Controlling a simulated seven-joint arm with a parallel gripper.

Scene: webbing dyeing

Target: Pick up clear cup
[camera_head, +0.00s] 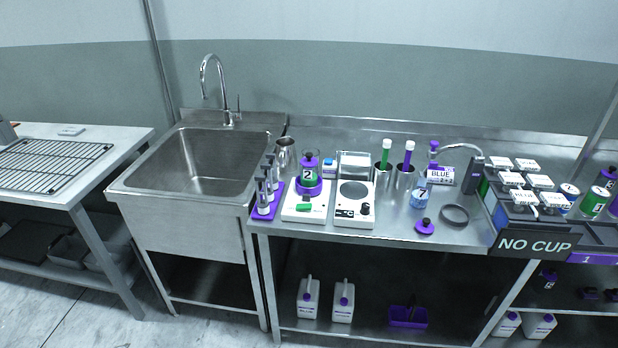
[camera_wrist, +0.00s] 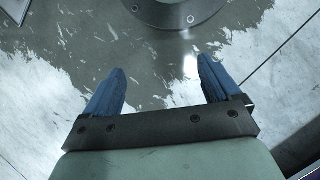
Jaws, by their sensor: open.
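A small clear bluish cup (camera_head: 420,196) marked 7 stands on the steel bench, right of centre in the head view. It looks see-through; whether it holds anything is too small to tell. A purple-topped piece (camera_head: 425,227) lies in front of it and a dark ring (camera_head: 455,214) lies to its right. My gripper (camera_wrist: 161,64) shows only in the wrist view. Its two blue fingers are wide apart with nothing between them, above the floor. The cup is not in the wrist view, and my gripper is not in the head view.
Metal cylinders (camera_head: 403,177) with green and purple handles stand left of the cup. A curved tap-like arm (camera_head: 460,147) stands behind it. A dark rack with a NO CUP sign (camera_head: 535,243) is at right. A sink (camera_head: 200,160) and hot plate (camera_head: 354,212) are left.

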